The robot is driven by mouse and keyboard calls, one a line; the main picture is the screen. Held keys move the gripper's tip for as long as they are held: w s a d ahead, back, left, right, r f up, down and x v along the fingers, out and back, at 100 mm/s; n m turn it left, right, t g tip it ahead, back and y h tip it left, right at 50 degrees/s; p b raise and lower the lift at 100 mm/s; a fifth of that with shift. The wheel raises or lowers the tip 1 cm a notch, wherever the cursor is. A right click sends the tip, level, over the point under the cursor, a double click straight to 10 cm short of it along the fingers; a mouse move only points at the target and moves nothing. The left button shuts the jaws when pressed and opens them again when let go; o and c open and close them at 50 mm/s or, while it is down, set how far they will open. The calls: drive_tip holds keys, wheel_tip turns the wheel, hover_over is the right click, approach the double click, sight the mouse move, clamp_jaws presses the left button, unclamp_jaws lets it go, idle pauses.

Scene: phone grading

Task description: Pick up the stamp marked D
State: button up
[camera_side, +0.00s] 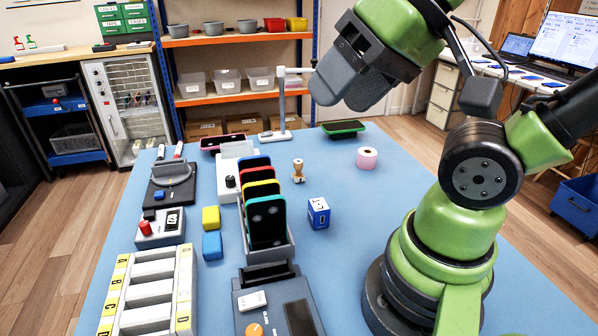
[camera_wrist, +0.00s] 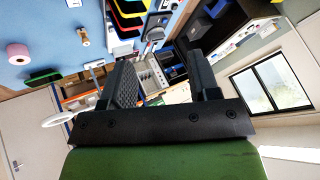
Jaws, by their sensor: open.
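A small wooden stamp (camera_side: 298,170) stands upright on the blue table (camera_side: 390,187), right of the rack of coloured phones. Any letter on it is too small to read. The stamp also shows at the upper left of the wrist view (camera_wrist: 84,38). Red-and-white handled items (camera_side: 178,150) stand behind the black device at the table's left; I cannot tell whether they are stamps. My gripper (camera_side: 350,88) is open and empty, high above the table's far right part, well apart from the wooden stamp. Its jaws (camera_wrist: 162,75) are spread in the wrist view.
A phone rack (camera_side: 270,250) stands left of the stamp. A blue-and-white block (camera_side: 318,213) is in front of it, a pink roll (camera_side: 367,158) to its right. The table's right middle is clear.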

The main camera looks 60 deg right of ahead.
drive_tip(key=w+d+f+m+g+h, duration=0.1)
drive_tip(key=w+d+f+m+g, duration=0.1)
drive_tip(key=w+d+m, duration=0.5)
drive_tip(key=w+d+f+m+g+h, duration=0.1)
drive_tip(key=w+d+f+m+g, duration=0.15)
drive_tip(key=w+d+m, duration=0.45)
drive_tip(key=w+d+f+m, duration=0.1)
drive_tip(key=d+f+m, duration=0.2)
drive_tip(key=f+m, duration=0.1)
drive_tip(key=w+d+f+m+g, duration=0.1)
drive_tip(key=w+d+f+m, duration=0.1)
drive_tip(key=d+f+m, duration=0.2)
drive_tip(key=w+d+f+m, duration=0.1)
drive_tip(key=d+f+m, duration=0.2)
drive_tip(key=f+m, duration=0.2)
drive_tip(key=shift+w+d+f+y, duration=0.15)
drive_tip(key=shift+w+f+y, duration=0.15)
drive_tip(key=shift+f, duration=0.15)
hover_over(298, 161)
drive_tip(key=shift+m+g, duration=0.25)
drive_tip(key=shift+m, duration=0.05)
drive_tip(key=f, duration=0.4)
drive_tip(key=shift+s+d+f, duration=0.2)
drive_tip(key=shift+s+f, duration=0.05)
drive_tip(key=shift+s, duration=0.15)
drive_tip(key=f, duration=0.5)
drive_tip(key=shift+w+a+f, duration=0.25)
drive_tip(key=shift+w+f, duration=0.1)
